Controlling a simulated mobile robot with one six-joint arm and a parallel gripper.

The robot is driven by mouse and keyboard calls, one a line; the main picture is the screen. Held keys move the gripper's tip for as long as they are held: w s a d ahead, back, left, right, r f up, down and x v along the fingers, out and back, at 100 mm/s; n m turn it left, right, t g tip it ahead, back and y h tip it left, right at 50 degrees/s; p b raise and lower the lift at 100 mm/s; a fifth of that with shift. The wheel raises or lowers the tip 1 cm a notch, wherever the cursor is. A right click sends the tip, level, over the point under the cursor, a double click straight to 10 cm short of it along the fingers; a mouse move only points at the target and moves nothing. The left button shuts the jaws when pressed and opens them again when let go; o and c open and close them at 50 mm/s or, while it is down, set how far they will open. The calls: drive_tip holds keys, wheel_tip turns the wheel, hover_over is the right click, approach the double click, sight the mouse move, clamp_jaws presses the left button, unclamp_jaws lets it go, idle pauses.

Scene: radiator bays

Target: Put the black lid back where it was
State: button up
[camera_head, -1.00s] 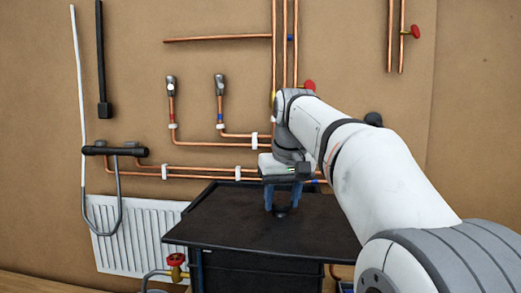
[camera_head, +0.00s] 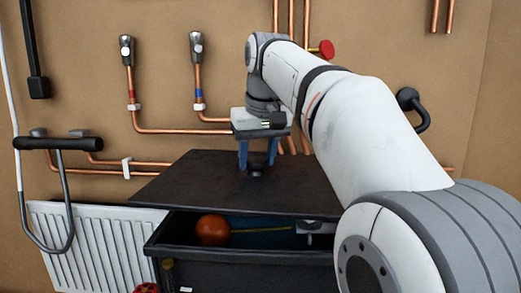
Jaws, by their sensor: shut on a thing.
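The black lid (camera_head: 195,182) is a flat dark panel with a small knob (camera_head: 257,173) in its middle. My gripper (camera_head: 257,167) points down with its blue fingers shut on the knob. The lid is over the back part of a black box (camera_head: 225,272). A gap shows between the lid's front edge and the box's front rim, and the inside is visible there. The lid's far side and the box's back rim are hidden, so I cannot tell whether they touch.
In the box are an orange ball (camera_head: 212,230), a thin yellow item (camera_head: 262,230) and a grey-white item (camera_head: 315,228). A white radiator (camera_head: 95,245) stands at the left. Copper pipes (camera_head: 180,131) run along the wall behind. A black handle (camera_head: 60,143) is at the left.

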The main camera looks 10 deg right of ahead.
sight(262, 176)
drive_tip(key=shift+s+d+f, duration=0.1)
drive_tip(key=shift+d+f, duration=0.05)
drive_tip(key=shift+f, duration=1.25)
drive_tip(key=shift+s+d+f, duration=0.1)
drive_tip(key=shift+d+f, duration=0.05)
drive_tip(key=shift+f, duration=1.2)
drive_tip(key=shift+w+f, duration=0.1)
drive_tip(key=shift+f, duration=0.2)
drive_tip(key=shift+f+b, duration=0.3)
drive_tip(key=shift+f, duration=0.1)
drive_tip(key=o, duration=1.5)
